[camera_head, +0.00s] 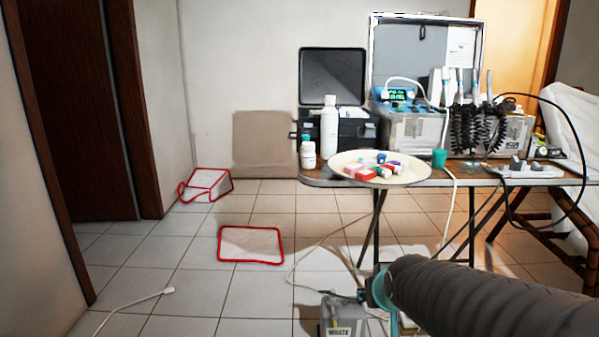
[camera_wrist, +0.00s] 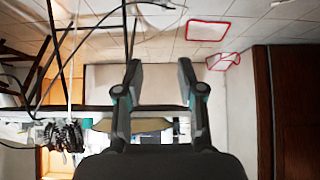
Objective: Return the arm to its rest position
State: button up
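My arm (camera_head: 480,295) shows in the head view as a thick dark grey ribbed sleeve with a teal end, reaching in from the lower right in front of the table. My gripper's fingers cannot be made out in the head view. In the wrist view, which looks upside down, my gripper (camera_wrist: 160,78) is open, its two dark fingers well apart. Nothing is between the fingertips; the wall and the table edge show behind them.
The folding table (camera_head: 310,181) carries a cream tray (camera_head: 343,171) of small coloured items, bottles, a dark case (camera_head: 333,80) and a metal dental unit (camera_head: 415,130). A waste box (camera_head: 343,318) stands near my arm.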

jog(key=s+r+g+p, duration=0.2)
jog(key=s+r+g, duration=0.1)
jog(key=s, duration=1.6)
jog(key=shift+s+d+r, duration=0.15)
jog(key=shift+d+r, duration=0.2)
jog(key=shift+r, duration=0.25)
